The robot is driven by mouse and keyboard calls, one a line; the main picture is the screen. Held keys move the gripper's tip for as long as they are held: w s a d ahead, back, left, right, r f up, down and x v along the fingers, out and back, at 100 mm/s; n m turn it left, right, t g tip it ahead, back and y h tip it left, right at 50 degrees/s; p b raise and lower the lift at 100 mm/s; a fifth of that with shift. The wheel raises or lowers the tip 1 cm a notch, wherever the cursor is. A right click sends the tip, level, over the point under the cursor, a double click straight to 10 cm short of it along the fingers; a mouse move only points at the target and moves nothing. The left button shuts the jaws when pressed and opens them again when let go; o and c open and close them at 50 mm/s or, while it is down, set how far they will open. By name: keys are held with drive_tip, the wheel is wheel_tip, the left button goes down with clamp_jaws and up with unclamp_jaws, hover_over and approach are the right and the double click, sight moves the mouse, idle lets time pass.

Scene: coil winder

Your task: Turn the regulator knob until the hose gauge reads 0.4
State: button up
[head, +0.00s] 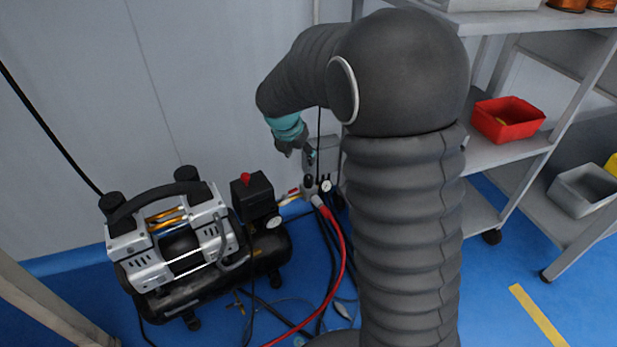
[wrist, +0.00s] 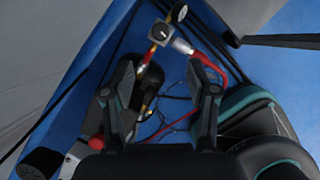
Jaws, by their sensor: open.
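The regulator (head: 312,190) stands by the wall, right of the compressor, with a dark knob (head: 308,181) on top. The small white-faced hose gauge (head: 326,186) sits on its right side; its reading is too small to tell. In the wrist view the regulator (wrist: 153,40) is a grey block beyond the fingertips, and the gauge (wrist: 180,13) is seen steeply from the side. My gripper (head: 311,157) is above the regulator in the head view. In the wrist view my gripper (wrist: 165,80) has its two fingers wide apart with nothing between them, clear of the knob.
The black and silver compressor (head: 180,240) stands left, with a red-topped pressure switch (head: 252,195) beside the regulator. A red hose (head: 342,250) and dark cables run over the blue floor. A metal shelf (head: 510,150) with a red bin (head: 508,120) stands right.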

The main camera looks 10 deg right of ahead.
sight(308, 177)
drive_tip(key=b+x, duration=0.3)
drive_tip(key=x, duration=1)
drive_tip(key=shift+d+f, duration=0.15)
drive_tip(key=shift+f, duration=0.2)
clamp_jaws()
